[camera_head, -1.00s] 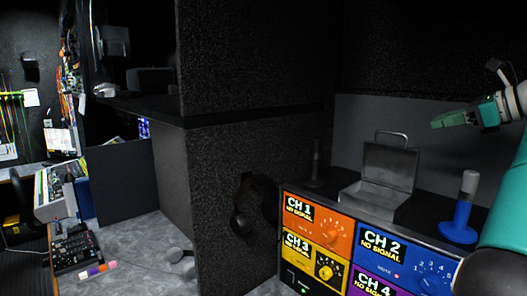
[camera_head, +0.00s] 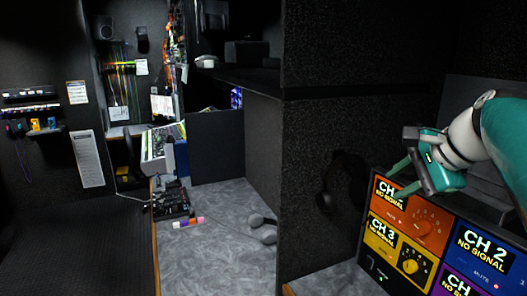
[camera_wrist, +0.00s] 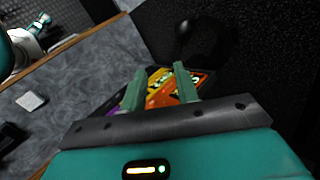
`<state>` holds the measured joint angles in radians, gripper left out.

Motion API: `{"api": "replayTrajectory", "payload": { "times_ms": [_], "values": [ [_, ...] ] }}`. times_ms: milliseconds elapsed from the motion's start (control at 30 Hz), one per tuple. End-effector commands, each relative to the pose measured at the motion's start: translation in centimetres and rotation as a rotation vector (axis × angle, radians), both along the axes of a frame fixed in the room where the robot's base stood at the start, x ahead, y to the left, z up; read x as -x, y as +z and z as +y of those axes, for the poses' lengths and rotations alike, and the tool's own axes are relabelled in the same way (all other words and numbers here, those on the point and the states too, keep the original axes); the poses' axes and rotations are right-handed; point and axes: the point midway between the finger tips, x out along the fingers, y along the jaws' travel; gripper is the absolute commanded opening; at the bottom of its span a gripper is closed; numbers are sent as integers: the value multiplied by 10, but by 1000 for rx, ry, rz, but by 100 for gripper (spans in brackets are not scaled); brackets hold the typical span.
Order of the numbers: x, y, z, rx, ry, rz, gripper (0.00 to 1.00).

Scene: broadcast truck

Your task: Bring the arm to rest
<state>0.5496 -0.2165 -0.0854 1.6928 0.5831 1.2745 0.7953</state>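My gripper (camera_head: 400,180) is teal with a white wrist behind it. In the head view it hangs in front of the upper edge of the channel panel (camera_head: 425,225), at the right. Its two fingers are apart with nothing between them. In the wrist view the open fingers (camera_wrist: 158,82) stand apart, and the orange and yellow panel shows beyond them. My arm runs in from the right edge and hides part of the panel's top and what stands behind it.
A dark partition (camera_head: 325,130) stands left of the panel. Headphones (camera_head: 345,185) hang on it, dimly lit. The grey desk (camera_head: 215,240) holds a small black mixer (camera_head: 172,203), coloured markers (camera_head: 188,222) and a grey headset (camera_head: 262,228). Dark floor (camera_head: 75,250) lies open at the left.

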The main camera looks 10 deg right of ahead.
Motion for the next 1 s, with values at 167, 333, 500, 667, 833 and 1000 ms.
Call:
{"api": "replayTrajectory", "payload": {
  "times_ms": [167, 333, 500, 667, 833, 1000],
  "values": [
    [32, -58, 74, 280, 318, 22, 31],
    [72, -117, 125, 561, 651, 21, 31],
    [113, -173, 158, 831, 983, -3, 31],
    [134, -204, 169, 982, 1172, -23, 31],
    [138, -210, 170, 1016, 1213, -26, 31],
    [137, -210, 170, 1013, 1209, -26, 31]
  ]
}}
